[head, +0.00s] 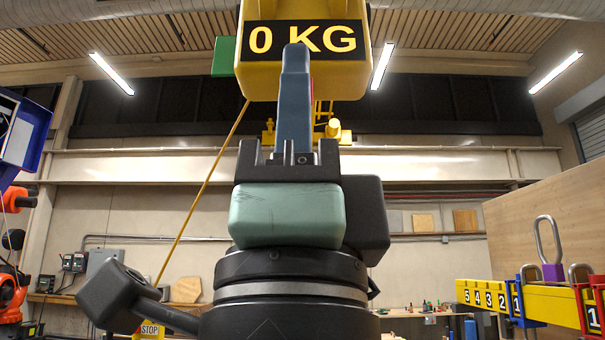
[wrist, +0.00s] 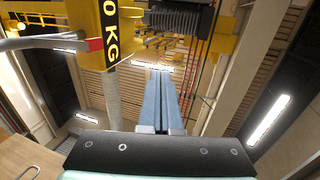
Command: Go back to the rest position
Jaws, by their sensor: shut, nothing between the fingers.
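My gripper (head: 295,52) points straight up in the middle of the head view, and its blue fingers overlap the lower part of a yellow block marked "0 KG" (head: 258,84). In the wrist view my gripper (wrist: 159,75) has its two long blue fingers side by side, shut with nothing between them. The yellow block also shows at the upper left of the wrist view (wrist: 85,50). I cannot tell how far the fingers are from the block.
At right, a yellow beam (head: 545,305) carries numbered markers and metal shackles (head: 548,240), before a wooden panel (head: 560,215). Orange machinery (head: 10,290) stands at far left.

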